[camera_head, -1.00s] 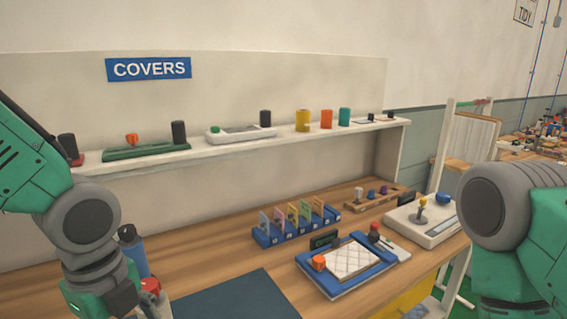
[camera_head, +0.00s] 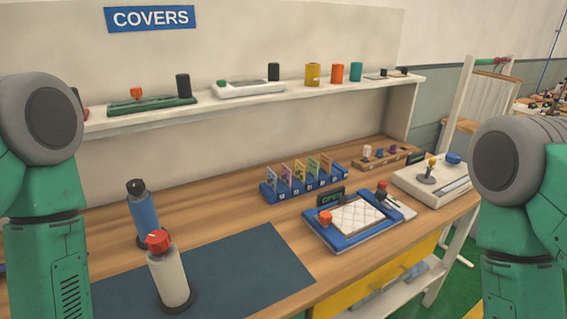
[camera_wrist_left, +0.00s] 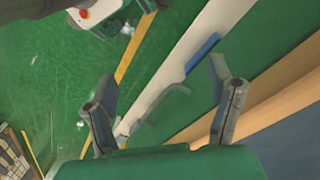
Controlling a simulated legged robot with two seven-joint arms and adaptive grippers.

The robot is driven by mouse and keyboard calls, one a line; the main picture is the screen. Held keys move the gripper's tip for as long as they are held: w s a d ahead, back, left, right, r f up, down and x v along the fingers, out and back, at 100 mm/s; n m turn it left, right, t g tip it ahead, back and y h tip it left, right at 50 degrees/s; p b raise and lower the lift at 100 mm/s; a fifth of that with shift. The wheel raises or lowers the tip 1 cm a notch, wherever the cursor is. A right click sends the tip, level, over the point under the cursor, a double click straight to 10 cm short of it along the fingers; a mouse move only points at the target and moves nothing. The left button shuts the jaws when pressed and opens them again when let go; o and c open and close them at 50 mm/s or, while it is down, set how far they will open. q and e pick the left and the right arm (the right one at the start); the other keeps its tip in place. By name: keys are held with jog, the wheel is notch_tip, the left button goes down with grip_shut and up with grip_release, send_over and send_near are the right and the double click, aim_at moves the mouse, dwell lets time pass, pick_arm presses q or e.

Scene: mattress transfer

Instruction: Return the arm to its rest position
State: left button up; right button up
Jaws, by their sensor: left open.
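My left gripper (camera_wrist_left: 161,76) shows in the left wrist view with its two grey fingers spread apart and nothing between them. It hangs over a green floor, beside the wooden table edge (camera_wrist_left: 285,95). In the head view, my left arm stands at the left edge with its forearm out of the picture below, so the gripper is hidden there. My right arm stands at the right edge; its gripper is out of view.
On the wooden bench stand a blue bottle (camera_head: 144,216), a white red-capped bottle (camera_head: 170,272), a dark mat (camera_head: 225,275), a blue tray (camera_head: 325,241) and a card rack (camera_head: 300,186). A shelf (camera_head: 130,122) runs behind. Bench space between them is clear.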

pick_arm(q)
jog(key=s+f+n+y, duration=0.1)
jog(key=s+f+n, duration=0.1)
jog(key=s+n, duration=0.15)
notch_tip(320, 180, down, 12)
jog(key=w+m+b, duration=0.1)
jog(key=b, duration=1.1)
jog(key=shift+a+f+t+b, duration=0.15)
jog(key=shift+a+t+b, duration=0.15)
jog(key=shift+t, duration=0.1)
pick_arm(e)
notch_tip(320, 180, down, 13)
jog(key=d, duration=0.1)
jog(key=shift+s, duration=0.15)
